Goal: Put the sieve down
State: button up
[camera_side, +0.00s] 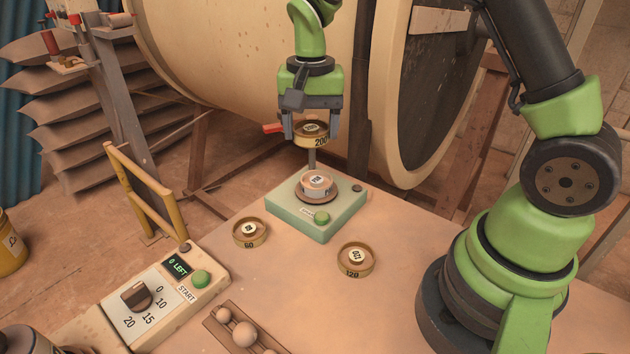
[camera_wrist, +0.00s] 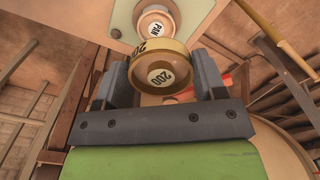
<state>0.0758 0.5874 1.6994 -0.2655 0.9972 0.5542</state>
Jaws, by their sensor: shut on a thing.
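The sieve marked 200 (camera_side: 312,141) is a round brass ring with a pale centre label. My gripper (camera_side: 311,122) is shut on it and holds it in the air above the green shaker base (camera_side: 330,222). In the wrist view the 200 sieve (camera_wrist: 161,72) sits between the two dark fingers of my gripper (camera_wrist: 162,85). A pan (camera_side: 316,184) with a pale label stands on the shaker's round plate, below the held sieve and apart from it. The pan (camera_wrist: 155,25) also shows beyond the sieve in the wrist view.
The sieve marked 60 (camera_side: 250,232) and the sieve marked 120 (camera_side: 355,260) lie on the table in front of the shaker. A timer box (camera_side: 165,295) with a dial stands at the front left, near a wooden rack of balls (camera_side: 245,333).

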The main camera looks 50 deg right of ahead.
aim_at(316, 181)
jog(key=shift+d+f+m, duration=0.2)
jog(key=shift+d+m, duration=0.05)
jog(key=shift+d, duration=0.2)
jog(key=shift+d+f+m, duration=0.2)
jog(key=shift+d+m, duration=0.05)
jog(key=shift+d, duration=0.2)
notch_tip(316, 181, down, 8)
jog(key=shift+w+f, duration=0.1)
jog(key=shift+f, duration=0.05)
jog(key=shift+f, duration=0.1)
jog(key=o, duration=1)
jog(key=shift+c, duration=0.2)
